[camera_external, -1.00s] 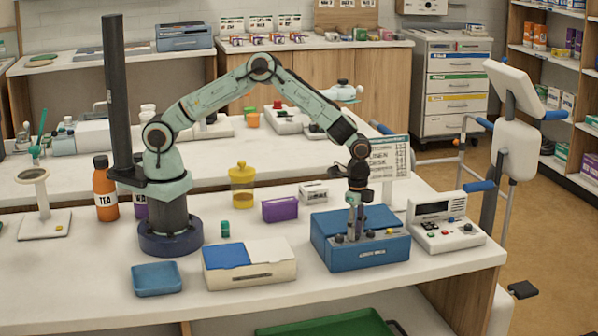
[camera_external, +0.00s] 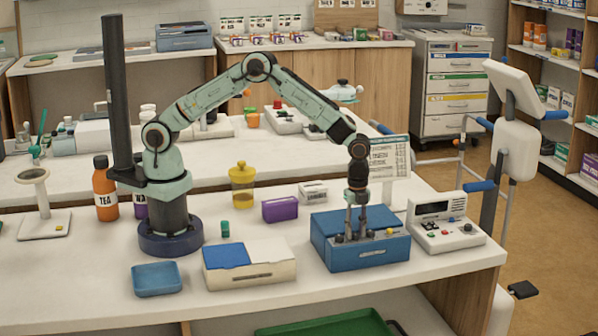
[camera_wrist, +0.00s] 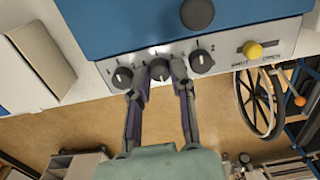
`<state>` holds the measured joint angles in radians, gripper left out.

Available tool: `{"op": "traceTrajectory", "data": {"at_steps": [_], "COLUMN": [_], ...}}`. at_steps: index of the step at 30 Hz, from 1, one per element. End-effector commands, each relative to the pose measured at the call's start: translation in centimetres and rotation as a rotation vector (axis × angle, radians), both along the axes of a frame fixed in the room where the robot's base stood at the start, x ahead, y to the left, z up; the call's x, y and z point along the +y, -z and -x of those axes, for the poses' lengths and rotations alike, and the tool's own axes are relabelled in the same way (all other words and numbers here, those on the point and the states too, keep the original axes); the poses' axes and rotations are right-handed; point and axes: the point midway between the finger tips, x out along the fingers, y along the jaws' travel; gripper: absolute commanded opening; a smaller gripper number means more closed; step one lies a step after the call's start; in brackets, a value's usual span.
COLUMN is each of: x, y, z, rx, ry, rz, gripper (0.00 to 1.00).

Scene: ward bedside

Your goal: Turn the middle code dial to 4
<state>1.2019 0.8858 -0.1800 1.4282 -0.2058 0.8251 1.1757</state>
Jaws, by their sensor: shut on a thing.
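A blue box (camera_external: 330,240) stands on the near counter, with a pale panel of dials along its top front edge. In the wrist view the panel carries a left dial (camera_wrist: 121,78), a middle dial (camera_wrist: 159,69) and a right dial (camera_wrist: 201,62), with small digits around them. My gripper (camera_wrist: 160,67) is shut on the middle dial, one finger on each side. The fingers partly hide this dial, and I cannot read its setting. In the external view my gripper (camera_external: 357,236) points straight down at the panel.
A yellow knob (camera_wrist: 253,50) sits right of the dials, and a dark round knob (camera_wrist: 197,13) is on the blue lid. A white device with buttons (camera_external: 445,222) stands close on the right. A white box with a blue lid part (camera_external: 250,272) is on the left.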

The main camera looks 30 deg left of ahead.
Motion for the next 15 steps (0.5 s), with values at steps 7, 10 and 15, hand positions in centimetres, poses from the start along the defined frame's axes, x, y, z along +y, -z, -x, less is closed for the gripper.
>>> {"op": "traceTrajectory", "data": {"at_steps": [7, 10, 15], "x": [0.00, 0.00, 0.00], "y": [0.05, 0.05, 0.06], "z": [0.04, 0.04, 0.04], "rx": [0.001, 0.001, 0.001], "ry": [0.019, 0.018, 0.018], "rz": [-0.001, -0.001, -0.001], "gripper": [0.00, 0.00, 0.28]}}
